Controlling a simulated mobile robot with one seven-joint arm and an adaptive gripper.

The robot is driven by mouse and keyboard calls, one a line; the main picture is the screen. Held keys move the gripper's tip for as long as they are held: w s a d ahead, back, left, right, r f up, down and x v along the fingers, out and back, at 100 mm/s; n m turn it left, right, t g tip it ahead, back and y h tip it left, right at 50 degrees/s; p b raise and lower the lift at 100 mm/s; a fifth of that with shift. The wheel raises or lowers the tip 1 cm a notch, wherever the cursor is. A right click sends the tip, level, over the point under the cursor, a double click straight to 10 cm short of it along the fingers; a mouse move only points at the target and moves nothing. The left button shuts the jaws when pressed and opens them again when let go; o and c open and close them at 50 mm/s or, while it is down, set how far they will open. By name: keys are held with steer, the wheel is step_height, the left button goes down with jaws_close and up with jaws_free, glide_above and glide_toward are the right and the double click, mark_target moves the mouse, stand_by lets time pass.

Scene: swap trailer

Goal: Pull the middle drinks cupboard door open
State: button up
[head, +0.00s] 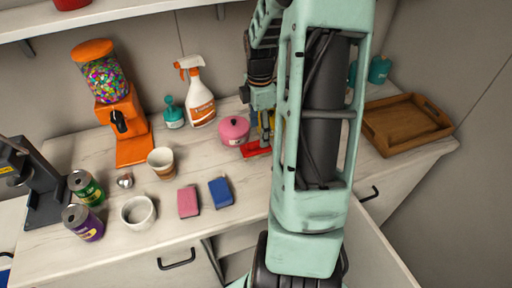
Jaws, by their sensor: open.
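The cupboard fronts lie below the worktop (60,262). The left front (135,272) has a dark bar handle (176,263), and another dark handle (370,193) shows at the right. Between them the middle section is largely hidden by my arm. A dark upright edge and a pale recessed area (236,241) show left of my arm, and a pale panel (375,255) juts out right of it. I cannot tell for sure whether this panel is the middle door. My gripper (264,125) is open, partly hidden beside my forearm, above the worktop near a red item (256,150).
The worktop holds an orange candy dispenser (122,110), spray bottle (198,95), pink pot (234,130), cups (138,212), cans (84,223), pink and blue sponges (220,191) and a wooden tray (405,122). A shelf (110,10) runs above. Floor at right is clear.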

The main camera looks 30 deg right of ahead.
mark_target(256, 142)
steer(key=f, duration=0.5)
steer(key=shift+w+a+f+p, duration=0.3)
steer(key=shift+a+p, duration=0.1)
steer(key=shift+f, duration=0.45)
steer(key=c, duration=1.5)
steer(key=shift+o, duration=0.2)
